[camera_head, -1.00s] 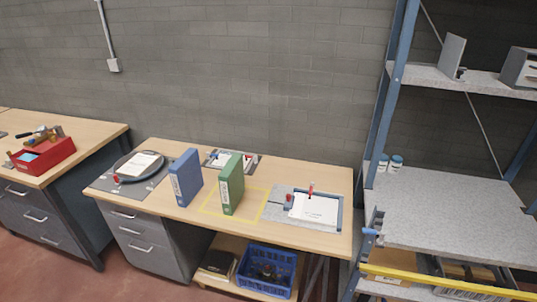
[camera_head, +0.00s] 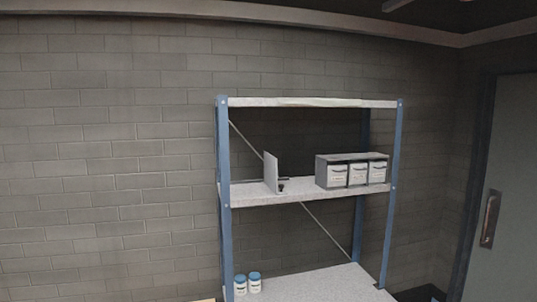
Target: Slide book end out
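The book end (camera_head: 271,172) is a light grey upright plate on the middle shelf (camera_head: 330,192) of the rack, near its left end. A small dark piece shows at its foot on the right side. It stands apart from the grey box unit to its right. Neither of my grippers is in view, and nothing touches the book end.
A grey unit with several white labelled fronts (camera_head: 337,175) stands on the same shelf. Blue posts (camera_head: 224,200) frame the rack. Two white jars with blue lids (camera_head: 241,287) stand on the lower shelf (camera_head: 320,285), otherwise largely clear. A door (camera_head: 500,220) is at the right.

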